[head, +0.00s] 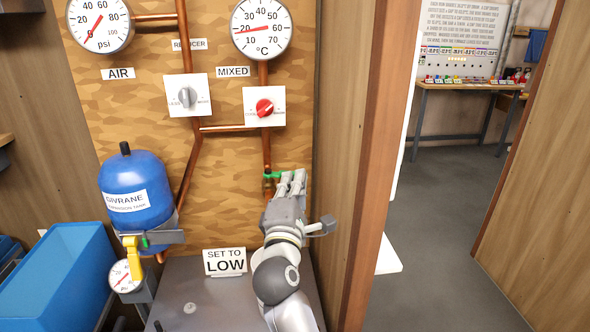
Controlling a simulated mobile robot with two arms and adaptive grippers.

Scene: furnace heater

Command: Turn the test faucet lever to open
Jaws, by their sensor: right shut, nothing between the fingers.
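The faucet with a green lever (269,178) sits on the copper pipe below the red mixed knob, and my gripper partly covers it. My right gripper (291,182) is shut with nothing between its fingers. Its fingertips are at the right side of the green lever; I cannot tell whether they touch it. My left gripper is not in view.
A red knob (264,107) and a grey knob (185,96) are on the board above. A blue tank (136,190) with a yellow valve handle (133,259) stands left. A "SET TO LOW" sign (225,261) is left of my arm. A wooden wall (338,150) is close on the right.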

